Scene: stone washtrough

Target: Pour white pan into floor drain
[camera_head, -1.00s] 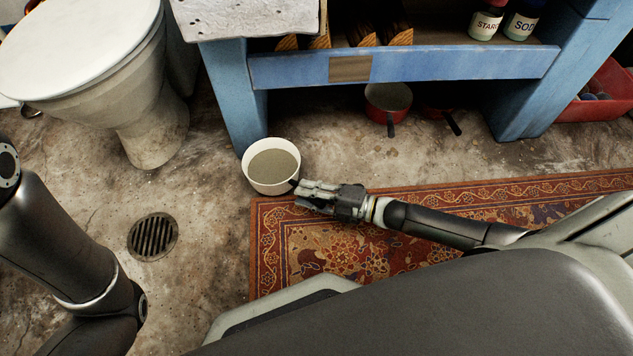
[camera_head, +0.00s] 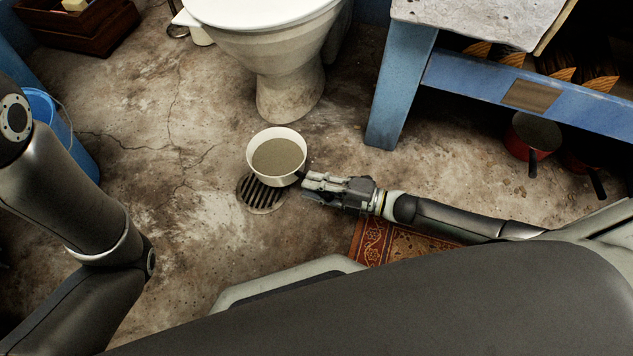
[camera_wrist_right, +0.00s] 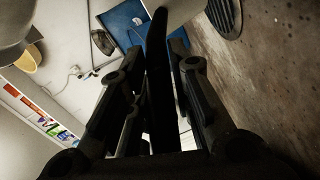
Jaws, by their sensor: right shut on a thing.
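The white pan (camera_head: 251,150) is in the middle of the head view, level, with murky grey-brown liquid in it. My right gripper (camera_head: 310,184) is shut on its dark handle, at the pan's right side. In the right wrist view the dark handle (camera_wrist_right: 158,70) runs between the fingers, and part of the pan shows at the top. The round floor drain (camera_head: 262,197) with dark slots lies just below the pan in the picture; the pan covers its upper edge. The drain also shows in the wrist view (camera_wrist_right: 225,16). My left gripper is out of view.
A toilet (camera_head: 285,75) stands behind the pan. A blue workbench (camera_head: 400,85) is at the right, with red pans (camera_head: 531,137) under it. A patterned rug (camera_head: 400,243) lies at lower right. A blue bucket (camera_head: 45,108) stands at left. Floor left of the drain is bare.

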